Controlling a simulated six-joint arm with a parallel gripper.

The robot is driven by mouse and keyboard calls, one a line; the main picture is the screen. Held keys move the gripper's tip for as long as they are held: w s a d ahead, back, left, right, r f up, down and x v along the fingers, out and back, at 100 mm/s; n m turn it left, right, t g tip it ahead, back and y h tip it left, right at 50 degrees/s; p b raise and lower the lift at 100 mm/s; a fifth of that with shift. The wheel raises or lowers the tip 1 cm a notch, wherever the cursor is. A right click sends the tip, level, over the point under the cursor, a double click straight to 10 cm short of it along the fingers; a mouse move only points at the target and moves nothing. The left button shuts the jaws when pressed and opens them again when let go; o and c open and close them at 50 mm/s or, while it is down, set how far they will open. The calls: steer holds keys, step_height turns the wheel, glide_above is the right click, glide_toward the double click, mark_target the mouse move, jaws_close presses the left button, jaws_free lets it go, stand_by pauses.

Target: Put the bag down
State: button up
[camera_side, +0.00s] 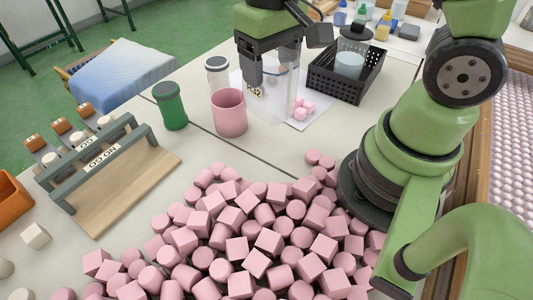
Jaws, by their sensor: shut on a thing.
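My gripper (268,76) points down at the back middle of the table, shut on a clear bag (283,82). The bag is see-through and its outline is hard to make out. A few pink pieces (302,108) show at its lower right; I cannot tell whether they are inside it. Dark lettering (255,92) shows just below the gripper. A white sheet (318,122) lies under this area. I cannot tell whether the bag touches the sheet.
A black basket (322,85) with a white-bodied jar (350,62) stands right of the gripper. A pink cup (229,113), a green jar (170,106) and a clear jar (217,74) stand left. Many pink blocks (268,240) cover the front. A wooden rack (118,185) stands left.

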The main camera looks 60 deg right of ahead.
mark_target(268, 123)
steer(key=shift+s+a+f+n, duration=0.1)
steer(key=shift+s+a+n, duration=0.15)
steer(key=shift+a+n, duration=0.35)
steer(key=shift+s+a+f+n, duration=0.1)
steer(key=shift+s+a+n, duration=0.15)
steer(key=shift+a+n, duration=0.35)
step_height(268, 123, down, 5)
steer(key=shift+s, duration=0.1)
steer(key=shift+f, duration=2.35)
steer(key=shift+f, duration=0.15)
steer(key=o, duration=0.9)
